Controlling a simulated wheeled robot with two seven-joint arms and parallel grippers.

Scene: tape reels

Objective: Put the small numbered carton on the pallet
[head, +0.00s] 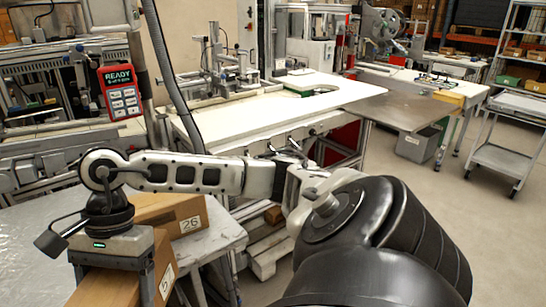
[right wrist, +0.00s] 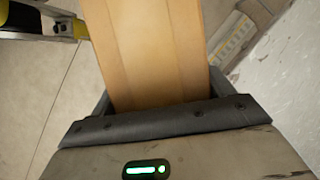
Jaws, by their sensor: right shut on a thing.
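My right gripper (head: 111,282) reaches across to the lower left of the head view, pointing down. It is shut on a brown carton (head: 166,262), whose white label is partly cut off and only partly readable. The held carton (right wrist: 155,50) fills the space between the fingers in the right wrist view. Another brown carton (head: 168,213), labelled 26, is just behind it. A pale wooden pallet (head: 266,262) lies low on the floor beneath the workbench, partly hidden by my arm. My left gripper is not in view.
A grey metal table (head: 30,245) is at the left. A white workbench (head: 265,110) with machinery stands behind the pallet. A control panel reading READY (head: 119,90) is at upper left. A grey cart (head: 510,140) stands at the right, with open floor before it.

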